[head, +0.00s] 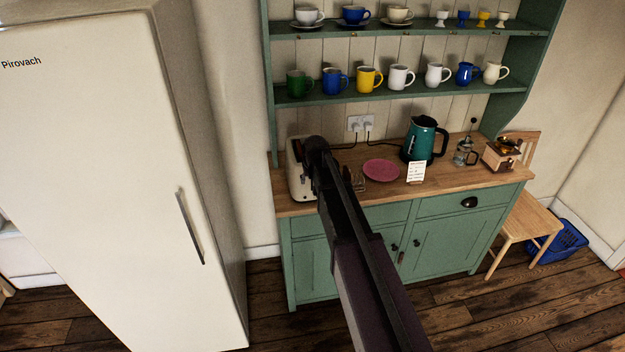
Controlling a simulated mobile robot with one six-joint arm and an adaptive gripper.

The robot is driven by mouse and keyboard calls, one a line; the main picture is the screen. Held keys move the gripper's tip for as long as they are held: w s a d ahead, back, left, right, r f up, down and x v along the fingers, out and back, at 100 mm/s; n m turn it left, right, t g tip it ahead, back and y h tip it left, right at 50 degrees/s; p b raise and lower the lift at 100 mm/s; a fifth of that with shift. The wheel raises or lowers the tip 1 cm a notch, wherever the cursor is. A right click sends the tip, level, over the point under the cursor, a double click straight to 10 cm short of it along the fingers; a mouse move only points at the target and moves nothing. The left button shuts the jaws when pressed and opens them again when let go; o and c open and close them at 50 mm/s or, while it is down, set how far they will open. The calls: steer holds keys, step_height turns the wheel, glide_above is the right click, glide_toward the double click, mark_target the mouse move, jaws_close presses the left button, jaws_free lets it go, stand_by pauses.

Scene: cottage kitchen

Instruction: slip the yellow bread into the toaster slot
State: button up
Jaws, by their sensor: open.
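The cream toaster (298,172) stands at the left end of the wooden counter in the head view. My dark arm reaches up from the bottom and covers the toaster's right side. Its slots cannot be made out. I cannot pick out the yellow bread; the arm hides part of the counter. A small wire rack (359,182) shows just right of the arm, partly covered. My gripper cannot be made out at the far end of the arm.
A pink plate (381,170), a white card (416,172), a teal kettle (424,140), a glass press (464,152) and a coffee grinder (502,153) stand on the counter (455,183). Shelves (400,97) with mugs hang above. A tall fridge (110,170) stands left.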

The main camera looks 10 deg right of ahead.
step_height(320, 180, down, 6)
steer(key=b, duration=0.5)
steer(key=shift+s+a+f+b, duration=0.15)
steer(key=shift+s+f+b, duration=0.05)
steer(key=shift+s+b, duration=0.15)
stand_by(0.9)
steer(key=s+f+g+b, duration=0.2)
steer(key=s+f, duration=0.1)
steer(key=s, duration=1.1)
steer(key=s+f+g+b, duration=0.2)
steer(key=s+f+b, duration=0.1)
steer(key=s, duration=1.2)
steer(key=shift+s+d+f+g, duration=0.15)
steer(key=shift+d+f+g, duration=0.15)
steer(key=shift+d+f, duration=0.15)
steer(key=shift+s, duration=0.15)
